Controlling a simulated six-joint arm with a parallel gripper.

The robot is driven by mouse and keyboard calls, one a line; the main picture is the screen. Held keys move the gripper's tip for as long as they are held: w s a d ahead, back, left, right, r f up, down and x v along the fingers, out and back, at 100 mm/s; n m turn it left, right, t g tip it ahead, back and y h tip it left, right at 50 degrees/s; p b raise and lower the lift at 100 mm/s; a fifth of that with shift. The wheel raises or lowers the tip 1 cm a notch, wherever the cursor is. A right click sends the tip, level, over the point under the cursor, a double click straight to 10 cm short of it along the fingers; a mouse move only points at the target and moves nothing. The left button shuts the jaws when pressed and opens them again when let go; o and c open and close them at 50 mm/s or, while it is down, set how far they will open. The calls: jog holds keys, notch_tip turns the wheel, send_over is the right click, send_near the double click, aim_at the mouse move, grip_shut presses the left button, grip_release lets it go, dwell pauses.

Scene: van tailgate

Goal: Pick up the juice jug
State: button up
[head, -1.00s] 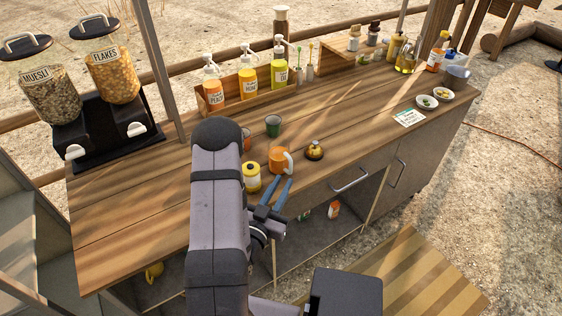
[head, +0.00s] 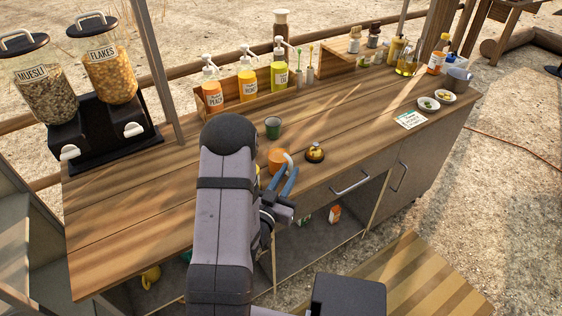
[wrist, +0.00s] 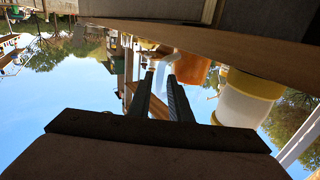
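The juice jug (head: 277,162) is orange with a pale handle on its right side. It stands upright on the wooden counter near the front edge. My gripper (head: 283,174) is at the counter's front edge, just in front of the jug, with its two fingers apart. In the wrist view the jug (wrist: 193,68) shows beyond the fingertips (wrist: 159,80), its pale handle about in line with the gap between them. I cannot tell whether the fingers touch the handle. Nothing is seen held.
A yellow-and-white container (wrist: 245,100) is close beside the fingers in the wrist view; my arm mostly hides it in the head view. A brass bell (head: 315,152) stands right of the jug, a green cup (head: 273,128) behind. Pump bottles (head: 247,85) stand farther back.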

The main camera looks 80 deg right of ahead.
jog(key=shift+s+d, duration=0.1)
jog(key=shift+d, duration=0.2)
grip_shut()
jog(key=shift+r, duration=0.35)
notch_tip(320, 180, up, 9)
dwell(1.3)
jog(key=shift+r, duration=0.2)
